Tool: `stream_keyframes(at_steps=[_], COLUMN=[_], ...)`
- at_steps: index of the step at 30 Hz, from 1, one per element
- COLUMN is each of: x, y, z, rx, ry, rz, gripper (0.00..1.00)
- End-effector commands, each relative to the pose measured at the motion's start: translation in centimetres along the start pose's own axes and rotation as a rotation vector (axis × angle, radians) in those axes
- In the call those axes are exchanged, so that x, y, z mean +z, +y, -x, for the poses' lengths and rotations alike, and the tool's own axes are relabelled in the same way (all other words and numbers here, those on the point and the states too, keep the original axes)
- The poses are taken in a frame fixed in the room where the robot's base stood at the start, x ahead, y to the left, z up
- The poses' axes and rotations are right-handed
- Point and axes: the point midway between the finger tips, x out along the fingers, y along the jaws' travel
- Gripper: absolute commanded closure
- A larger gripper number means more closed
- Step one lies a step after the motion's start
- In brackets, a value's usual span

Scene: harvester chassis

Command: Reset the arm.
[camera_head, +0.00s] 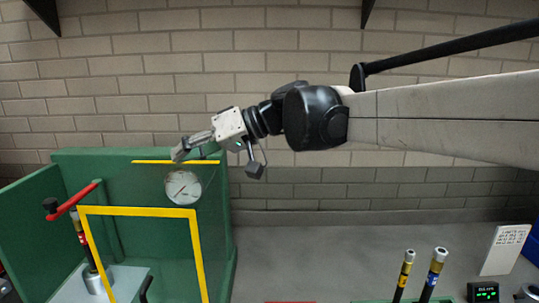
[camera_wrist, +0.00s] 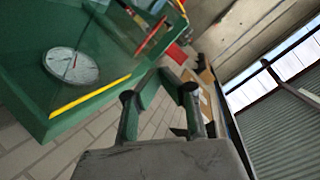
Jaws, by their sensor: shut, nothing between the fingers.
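My gripper (camera_head: 181,151) is at the end of my arm, which reaches in from the right in the head view. It hangs in the air near the top edge of a green panel (camera_head: 130,180), by a yellow strip (camera_head: 165,162) and above a round white gauge (camera_head: 183,188). Whether it touches the panel cannot be told. In the wrist view its two dark fingers (camera_wrist: 160,85) show in the middle, with nothing held between them. The gauge (camera_wrist: 72,66) also shows there at left, on the green panel.
A yellow frame (camera_head: 140,211) stands before the panel, with a red lever (camera_head: 75,200) at its left. Two black rods with yellow (camera_head: 408,256) and blue (camera_head: 437,255) bands stand at lower right, near a white sign (camera_head: 506,250). The brick wall (camera_head: 250,80) is behind my arm.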

Motion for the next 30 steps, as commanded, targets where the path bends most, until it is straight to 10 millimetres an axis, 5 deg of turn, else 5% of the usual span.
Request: stream_keyframes(at_steps=[5, 24, 30], x=[5.7, 32.5, 38.7], y=[2.1, 10.4, 11.7], z=[3.3, 18.7, 22.2], rx=[0.177, 0.983, 1.171], ry=[-0.038, -0.043, -0.01], rz=[-0.076, -0.353, -0.388], gripper=[1.0, 1.0, 1.0])
